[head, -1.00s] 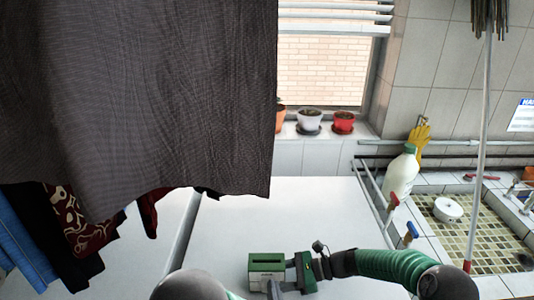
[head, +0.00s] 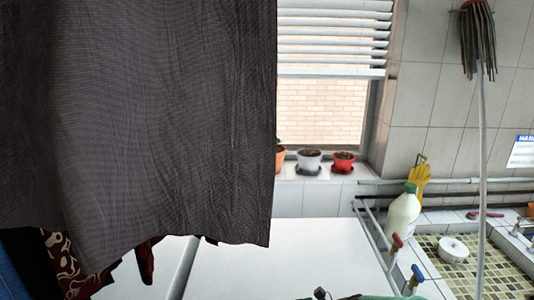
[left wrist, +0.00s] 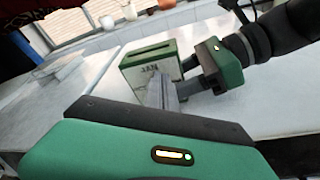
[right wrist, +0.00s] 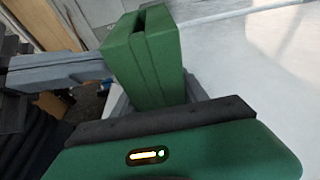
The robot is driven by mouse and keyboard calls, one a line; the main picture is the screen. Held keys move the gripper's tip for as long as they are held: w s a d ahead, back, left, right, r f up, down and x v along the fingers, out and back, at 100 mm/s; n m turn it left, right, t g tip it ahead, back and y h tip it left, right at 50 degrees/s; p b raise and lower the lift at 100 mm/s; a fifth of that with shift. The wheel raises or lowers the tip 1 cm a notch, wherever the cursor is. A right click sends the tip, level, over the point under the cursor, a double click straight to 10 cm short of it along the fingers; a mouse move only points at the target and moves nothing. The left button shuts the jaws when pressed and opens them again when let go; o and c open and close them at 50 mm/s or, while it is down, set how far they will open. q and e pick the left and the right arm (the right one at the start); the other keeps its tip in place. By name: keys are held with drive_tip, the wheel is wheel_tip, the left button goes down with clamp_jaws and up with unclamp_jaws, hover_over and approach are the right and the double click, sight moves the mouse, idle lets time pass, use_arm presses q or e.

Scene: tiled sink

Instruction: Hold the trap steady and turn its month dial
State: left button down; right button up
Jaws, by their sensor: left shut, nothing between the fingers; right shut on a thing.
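The trap (left wrist: 150,56) is a green box with a dark slot in its top and a pale, lettered front. In the left wrist view it stands upright over the white surface. My right gripper (left wrist: 194,80) is shut on it from the right. The trap's green side fills the middle of the right wrist view (right wrist: 150,62). My left gripper (left wrist: 165,92) is shut and empty, its fingertips at the trap's front; whether they touch it I cannot tell. The month dial cannot be made out. The head view shows neither the trap nor the fingers.
A white worktop (head: 300,250) lies below, mostly clear. Dark cloth (head: 140,110) hangs at the left. A white bottle (head: 403,214) and red-handled and blue-handled taps stand by the tiled sink (head: 480,262) at the right. Potted plants (head: 308,161) line the sill.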

use_arm(q)
drive_tip(key=shift+s+d+r, duration=0.1)
drive_tip(key=shift+s+r, duration=0.05)
drive_tip(key=shift+s, duration=0.1)
drive_tip(key=s, duration=0.5)
drive_tip(key=shift+s, duration=0.3)
use_arm(e)
drive_tip(key=o, duration=1.1)
drive_tip(key=shift+c, duration=0.2)
